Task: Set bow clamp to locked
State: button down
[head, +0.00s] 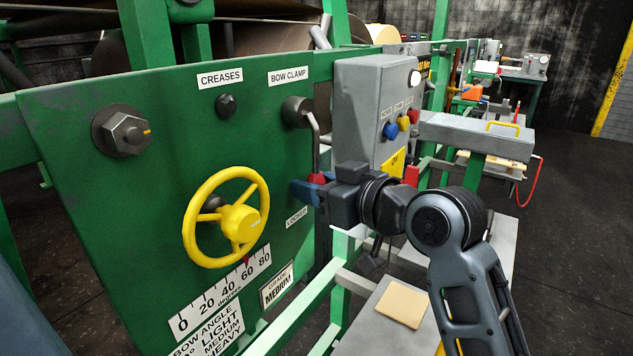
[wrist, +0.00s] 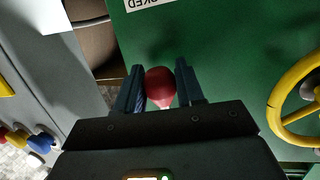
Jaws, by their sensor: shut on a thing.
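The bow clamp (head: 297,110) is a grey pivot with a bent metal lever on the green panel, under the "BOW CLAMP" label (head: 289,76). Its lever hangs almost straight down and ends in a red knob (head: 317,178). My gripper (head: 307,190) reaches in from the right, its blue fingers shut on the knob. In the wrist view the red knob (wrist: 160,86) sits between my two fingers (wrist: 160,84). The "LOCKED" label (head: 297,217) is just below my fingers; part of it shows upside down in the wrist view (wrist: 143,3).
A yellow handwheel (head: 240,218) stands out from the panel left of my gripper, above a degree scale (head: 225,290). A grey control box (head: 372,105) with coloured buttons is close behind and right of my wrist. A hex-shaped knob (head: 124,132) is at upper left.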

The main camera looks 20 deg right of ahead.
jog(key=shift+a+f, duration=0.1)
jog(key=c, duration=0.8)
grip_release()
jog(key=shift+s, duration=0.1)
jog(key=b+v, duration=0.1)
jog(key=v, duration=0.6)
jog(key=shift+s+d, duration=0.2)
jog(key=shift+s, duration=0.1)
